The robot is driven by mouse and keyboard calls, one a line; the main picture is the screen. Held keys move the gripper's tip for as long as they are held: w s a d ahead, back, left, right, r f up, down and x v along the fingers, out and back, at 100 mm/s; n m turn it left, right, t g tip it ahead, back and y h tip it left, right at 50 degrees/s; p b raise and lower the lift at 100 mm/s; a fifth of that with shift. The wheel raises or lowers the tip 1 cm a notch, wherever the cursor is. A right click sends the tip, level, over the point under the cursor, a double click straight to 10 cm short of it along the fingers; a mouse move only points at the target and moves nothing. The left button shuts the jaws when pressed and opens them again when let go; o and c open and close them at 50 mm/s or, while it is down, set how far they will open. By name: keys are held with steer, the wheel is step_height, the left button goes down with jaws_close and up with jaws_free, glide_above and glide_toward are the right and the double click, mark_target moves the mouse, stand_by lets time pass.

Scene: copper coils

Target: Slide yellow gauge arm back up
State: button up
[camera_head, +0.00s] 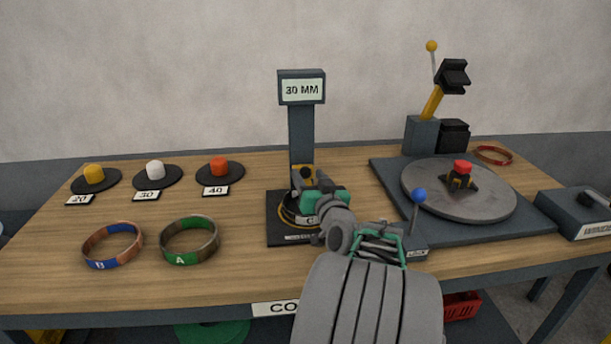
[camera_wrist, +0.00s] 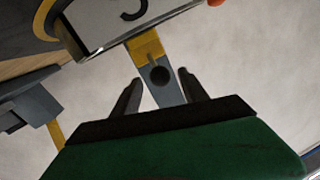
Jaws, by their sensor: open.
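The gauge's grey column (camera_head: 301,135) stands upright mid-table, its display reading 30 MM. Its yellow arm (camera_head: 303,168) is low on the column, just above the coil marked C (camera_head: 289,213) on the dark base. In the wrist view the yellow arm (camera_wrist: 147,47) and a dark round knob (camera_wrist: 159,75) show in front of the grey column. My gripper (camera_wrist: 160,78) is open, with one finger on each side of the knob in the picture; I cannot tell whether they reach around it. In the head view my green gripper (camera_head: 322,195) partly hides the base and coil.
Coils B (camera_head: 112,262) and A (camera_head: 190,258) lie at the front left. Yellow, white and orange pieces stand on black discs behind them. On the right are a blue-knobbed lever (camera_head: 419,196), a round turntable (camera_head: 420,193) and a winding box (camera_head: 575,212).

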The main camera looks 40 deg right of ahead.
steer(key=shift+x, duration=1.45)
steer(key=shift+c, duration=0.4)
jaws_close()
